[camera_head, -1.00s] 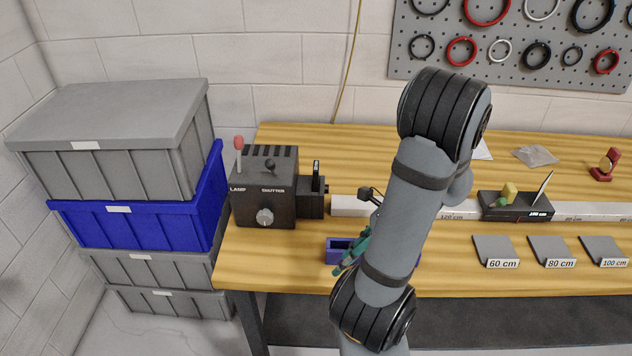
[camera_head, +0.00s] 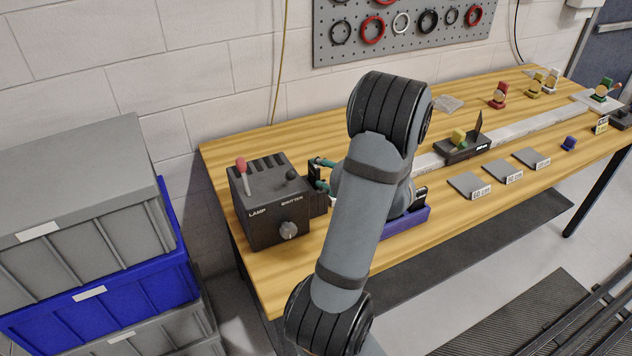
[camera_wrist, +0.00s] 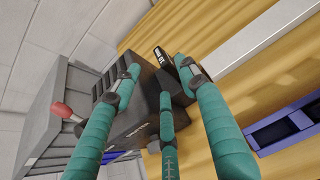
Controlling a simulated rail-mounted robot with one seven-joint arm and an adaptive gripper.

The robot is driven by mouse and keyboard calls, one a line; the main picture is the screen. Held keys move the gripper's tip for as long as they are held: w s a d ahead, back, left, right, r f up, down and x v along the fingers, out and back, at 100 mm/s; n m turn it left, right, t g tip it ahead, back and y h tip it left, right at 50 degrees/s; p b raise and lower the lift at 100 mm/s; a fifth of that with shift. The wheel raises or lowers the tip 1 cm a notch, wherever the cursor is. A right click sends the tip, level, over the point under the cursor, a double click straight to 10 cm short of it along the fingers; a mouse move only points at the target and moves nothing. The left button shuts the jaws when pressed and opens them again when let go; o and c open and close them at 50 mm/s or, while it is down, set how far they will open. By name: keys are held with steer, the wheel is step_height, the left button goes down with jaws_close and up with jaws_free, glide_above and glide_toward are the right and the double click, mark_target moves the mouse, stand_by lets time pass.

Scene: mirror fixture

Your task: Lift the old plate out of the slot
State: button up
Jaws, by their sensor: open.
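A thin dark plate with a white label (camera_wrist: 160,54) stands up from the slot block on the side of the black lamp box (camera_wrist: 137,122). In the head view the plate (camera_head: 312,174) is partly covered by my fingers. My gripper (camera_head: 321,174) has teal fingers and is open at the plate. In the wrist view my gripper (camera_wrist: 160,75) has its fingertips spread on different sides of the plate. I cannot tell whether any finger touches it. The plate's lower part is hidden in the slot block.
A red-tipped lever (camera_head: 242,166) and a black knob stand on the lamp box. A purple tray (camera_head: 405,219) lies to the right, partly behind my arm. A pale rail (camera_head: 500,138) carries a black carriage. Stacked bins (camera_head: 85,200) stand left of the bench.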

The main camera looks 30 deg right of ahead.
mark_target(316, 170)
steer(key=x, duration=0.4)
steer(key=shift+w+d+f+p, duration=0.2)
steer(key=shift+p, duration=0.15)
steer(key=shift+w+a+f+p, duration=0.2)
steer(key=shift+w+a+p, duration=0.05)
steer(key=shift+w+p, duration=0.1)
steer(key=p+x, duration=0.1)
steer(key=x, duration=0.3)
steer(key=shift+f, duration=0.15)
steer(key=shift+c, duration=0.5)
jaws_close()
